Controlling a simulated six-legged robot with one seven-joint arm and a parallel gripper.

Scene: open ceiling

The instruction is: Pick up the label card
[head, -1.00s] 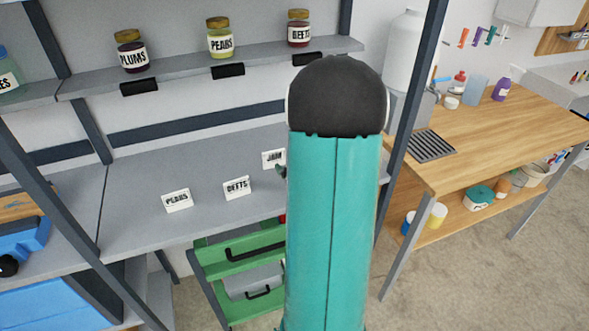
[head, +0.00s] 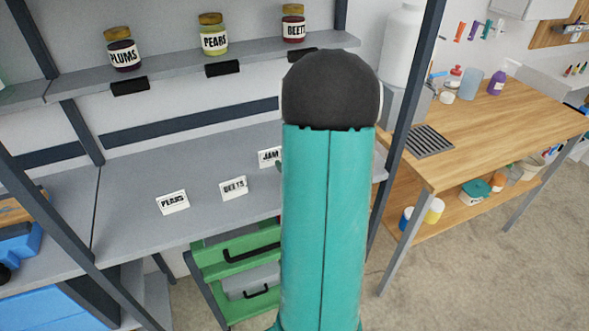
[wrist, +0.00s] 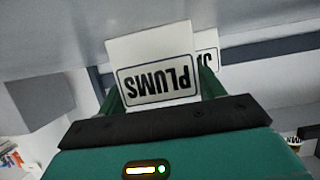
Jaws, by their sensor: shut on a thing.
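A white label card reading PLUMS (wrist: 155,62) is upside down in the wrist view, between the green fingers of my gripper (wrist: 160,88). The gripper is shut on this card. Whether the card is clear of the shelf cannot be told. Part of a JAM card (wrist: 207,50) shows behind it. In the head view my arm hides the gripper and the PLUMS card.
The upper shelf (head: 180,72) carries a PLUMS jar (head: 122,50), a PEARS jar (head: 213,35) and a BEETS jar (head: 293,23), with black holders on its front edge. A dark shelf post (head: 410,110) stands right of my arm.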

